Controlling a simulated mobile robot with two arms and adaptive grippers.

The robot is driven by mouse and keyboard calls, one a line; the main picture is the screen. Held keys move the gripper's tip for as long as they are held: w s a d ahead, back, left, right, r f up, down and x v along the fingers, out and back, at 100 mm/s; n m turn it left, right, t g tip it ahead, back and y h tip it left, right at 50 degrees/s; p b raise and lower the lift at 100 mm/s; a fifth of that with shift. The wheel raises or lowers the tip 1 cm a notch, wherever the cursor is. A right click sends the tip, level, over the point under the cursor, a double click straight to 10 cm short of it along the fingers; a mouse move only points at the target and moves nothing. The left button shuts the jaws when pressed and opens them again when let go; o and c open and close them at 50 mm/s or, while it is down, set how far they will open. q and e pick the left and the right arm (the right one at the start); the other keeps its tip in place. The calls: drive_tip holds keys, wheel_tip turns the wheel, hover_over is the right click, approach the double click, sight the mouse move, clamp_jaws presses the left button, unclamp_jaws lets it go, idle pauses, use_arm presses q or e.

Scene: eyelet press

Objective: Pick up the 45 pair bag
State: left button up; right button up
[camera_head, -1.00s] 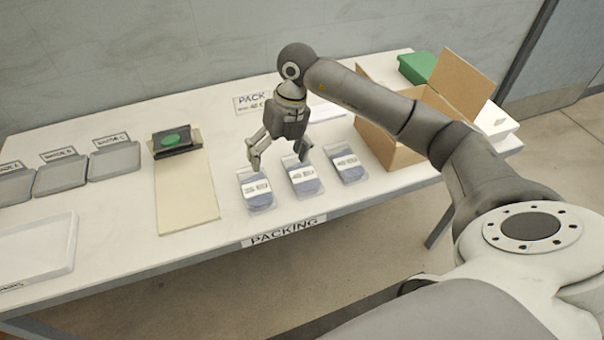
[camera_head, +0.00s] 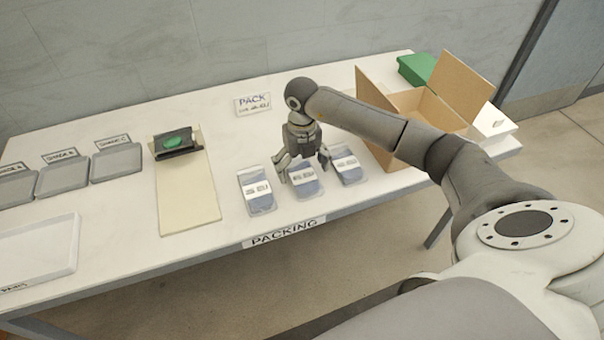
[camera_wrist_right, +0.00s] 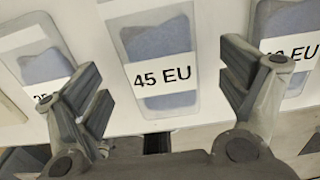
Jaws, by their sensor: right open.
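Three clear bags with blue-grey contents and white labels lie in a row on the packing table. The middle bag (camera_head: 304,182) is the 45 one; in the right wrist view its label on the bag (camera_wrist_right: 160,45) reads 45 EU. My right gripper (camera_head: 303,172) is open and empty over the middle bag. In the right wrist view the fingers (camera_wrist_right: 165,95) stand apart on either side of this bag's lower part. Whether they touch it cannot be told. My left gripper is not in view.
The left bag (camera_head: 257,192) and right bag (camera_head: 347,166) lie close on both sides. An open cardboard box (camera_head: 385,140) stands to the right. A board (camera_head: 190,200) with a green-topped device (camera_head: 176,143) and grey trays (camera_head: 115,162) are to the left.

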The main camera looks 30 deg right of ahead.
drive_tip(key=shift+f, duration=0.7)
drive_tip(key=c, duration=1.2)
drive_tip(key=shift+o, duration=0.2)
drive_tip(key=shift+r, duration=0.15)
